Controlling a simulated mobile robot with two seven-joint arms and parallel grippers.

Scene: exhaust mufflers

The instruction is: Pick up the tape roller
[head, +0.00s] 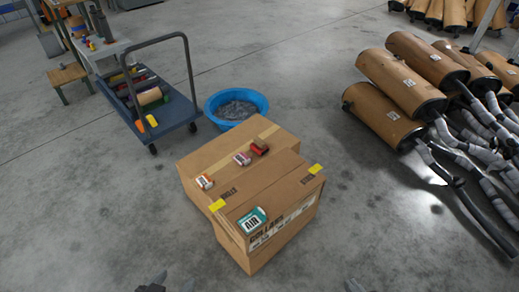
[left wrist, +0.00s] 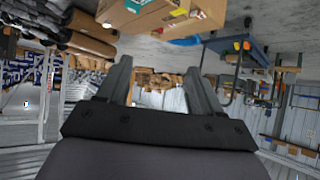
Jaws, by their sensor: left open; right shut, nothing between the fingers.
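No object can be told for sure as the tape roller. Small candidates lie on top of the cardboard boxes (head: 225,150): a dark red item (head: 259,148), a red-and-white item (head: 242,159), a white-and-orange item (head: 205,182) and a teal-and-white item (head: 252,220) on the nearer box. My left gripper (head: 165,284) just shows at the bottom edge, apart from the boxes. In the left wrist view, which is upside down, its fingers (left wrist: 158,90) are spread with nothing between them. My right gripper (head: 362,286) barely shows at the bottom edge, shut and empty.
A blue cart (head: 178,115) with mixed items stands at the back left, beside a blue tub (head: 238,106). Brown mufflers with pipes (head: 400,85) are piled at the right. The grey floor (head: 80,210) is clear left of the boxes.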

